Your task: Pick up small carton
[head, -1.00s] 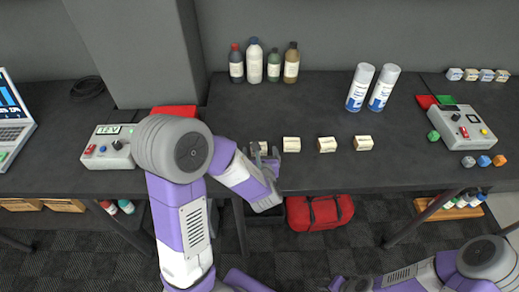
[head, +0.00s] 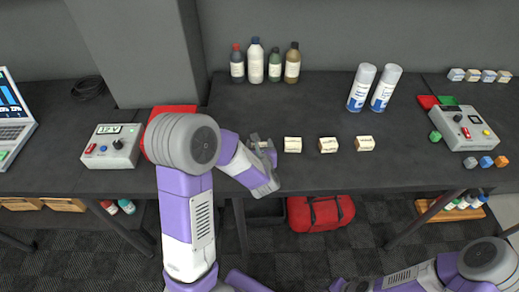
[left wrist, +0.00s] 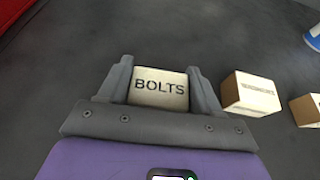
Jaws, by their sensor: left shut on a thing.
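A small cream carton marked BOLTS (left wrist: 159,88) sits between the two fingers of my left gripper (left wrist: 158,85) in the left wrist view. The gripper is shut on it, with a finger against each side. In the head view my left gripper (head: 263,143) is over the table, at the left end of a row of small cartons, and mostly hides the held carton. Other small cartons stand to its right: one close by (head: 293,144), a middle one (head: 328,145) and one at the right end (head: 365,143). My right gripper is not in view.
Several bottles (head: 256,62) and two spray cans (head: 372,88) stand behind the cartons. A grey device (head: 111,147) is at left, another (head: 468,128) at right with coloured blocks. The dark table (head: 320,175) is clear in front of the cartons.

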